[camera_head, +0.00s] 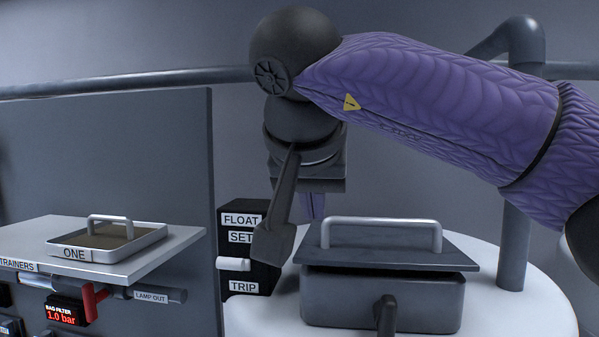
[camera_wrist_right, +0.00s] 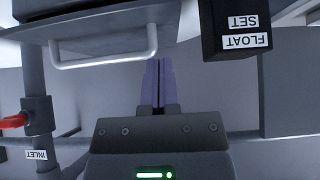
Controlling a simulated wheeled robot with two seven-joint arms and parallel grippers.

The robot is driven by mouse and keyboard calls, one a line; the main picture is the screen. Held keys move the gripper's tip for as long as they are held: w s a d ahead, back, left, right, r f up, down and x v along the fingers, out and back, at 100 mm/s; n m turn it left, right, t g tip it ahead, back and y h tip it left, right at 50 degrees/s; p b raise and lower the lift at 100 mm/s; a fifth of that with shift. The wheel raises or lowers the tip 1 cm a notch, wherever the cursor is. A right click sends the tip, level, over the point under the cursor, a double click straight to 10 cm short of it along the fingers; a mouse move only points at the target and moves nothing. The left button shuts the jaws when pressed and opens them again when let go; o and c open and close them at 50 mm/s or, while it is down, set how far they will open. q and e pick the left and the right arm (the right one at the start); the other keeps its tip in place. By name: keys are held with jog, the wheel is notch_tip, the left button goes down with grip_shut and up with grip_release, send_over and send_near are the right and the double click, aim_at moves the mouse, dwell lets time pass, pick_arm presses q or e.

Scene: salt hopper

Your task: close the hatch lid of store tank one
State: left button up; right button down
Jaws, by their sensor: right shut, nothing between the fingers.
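The hatch lid (camera_head: 400,252) is a flat grey plate with a light bar handle (camera_head: 425,238). It lies over the grey hatch box (camera_head: 345,300) on a round white top (camera_head: 520,310). A dark gap shows between lid and box, so the lid does not look fully seated. My right gripper (camera_head: 312,208) is shut and empty, pointing down behind and left of the lid. In the right wrist view its purple fingers (camera_wrist_right: 158,85) are beside the lid handle (camera_wrist_right: 105,60), apart from it. The lid's underside and hinge are hidden. My left gripper is not in view.
A black float switch box (camera_head: 248,275) with a white lever stands left of the hatch. A shelf (camera_head: 180,240) at left holds a tray (camera_head: 110,250) labelled ONE. A dark lever (camera_head: 385,315) is on the hatch front. A pipe with a red handle (camera_wrist_right: 14,122) shows in the wrist view.

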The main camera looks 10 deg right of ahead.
aim_at(314, 255)
notch_tip(314, 255, down, 3)
jog(key=shift+s+a+b, duration=0.1)
jog(key=shift+b, duration=0.25)
jog(key=shift+s+f, duration=0.1)
jog(key=shift+f, duration=0.35)
